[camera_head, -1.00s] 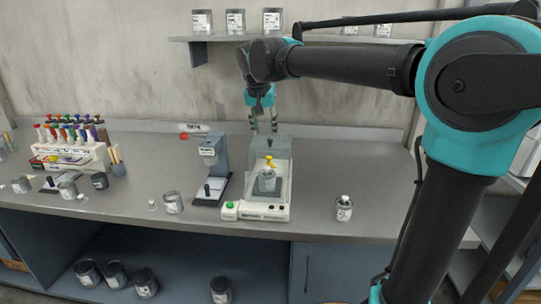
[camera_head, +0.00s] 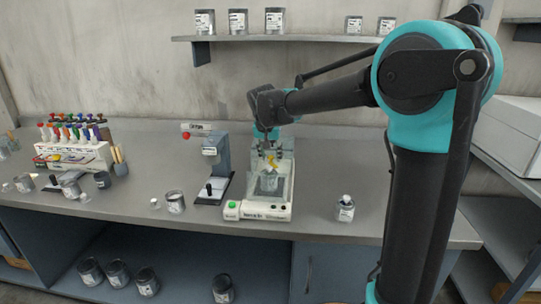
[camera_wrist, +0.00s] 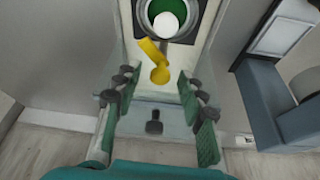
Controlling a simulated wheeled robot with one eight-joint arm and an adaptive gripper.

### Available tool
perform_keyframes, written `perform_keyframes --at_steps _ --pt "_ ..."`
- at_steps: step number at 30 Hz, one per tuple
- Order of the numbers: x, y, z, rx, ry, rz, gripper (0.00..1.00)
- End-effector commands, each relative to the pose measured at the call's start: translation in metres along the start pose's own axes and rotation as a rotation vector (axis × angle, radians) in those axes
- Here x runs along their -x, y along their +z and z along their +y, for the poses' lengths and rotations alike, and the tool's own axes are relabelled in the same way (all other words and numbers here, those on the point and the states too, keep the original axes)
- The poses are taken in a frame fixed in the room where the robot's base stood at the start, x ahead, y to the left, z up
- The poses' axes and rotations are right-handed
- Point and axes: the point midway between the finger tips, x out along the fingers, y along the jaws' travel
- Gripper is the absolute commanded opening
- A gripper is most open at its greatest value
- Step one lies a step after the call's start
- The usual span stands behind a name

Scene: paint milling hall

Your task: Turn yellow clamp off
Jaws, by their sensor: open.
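The yellow clamp (camera_wrist: 155,60) shows between my fingers in the wrist view, as a bent handle with a round end. My gripper (camera_head: 270,150) is pointed down just above the clamp. In the wrist view my gripper (camera_wrist: 160,115) is open, with its green-padded fingers on both sides and nothing held. Whether a finger touches the clamp cannot be told.
A grey press-like stand (camera_head: 213,170) is left of the machine, and a small labelled can (camera_head: 345,208) stands to its right. A wall shelf (camera_head: 280,38) with cans hangs above.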

Motion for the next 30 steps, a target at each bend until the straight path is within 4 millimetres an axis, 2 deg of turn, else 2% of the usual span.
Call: perform_keyframes --at_steps 4,14,23,30 --pt "0.0002 -0.0001 0.0000 0.000 0.000 0.000 0.39" --pt "0.0004 -0.0001 0.0000 0.000 0.000 0.000 0.00" --pt "0.0004 -0.0002 0.0006 0.018 -0.007 -0.001 0.00" --pt "0.0003 -0.0005 0.0017 0.120 -0.050 -0.001 0.00"
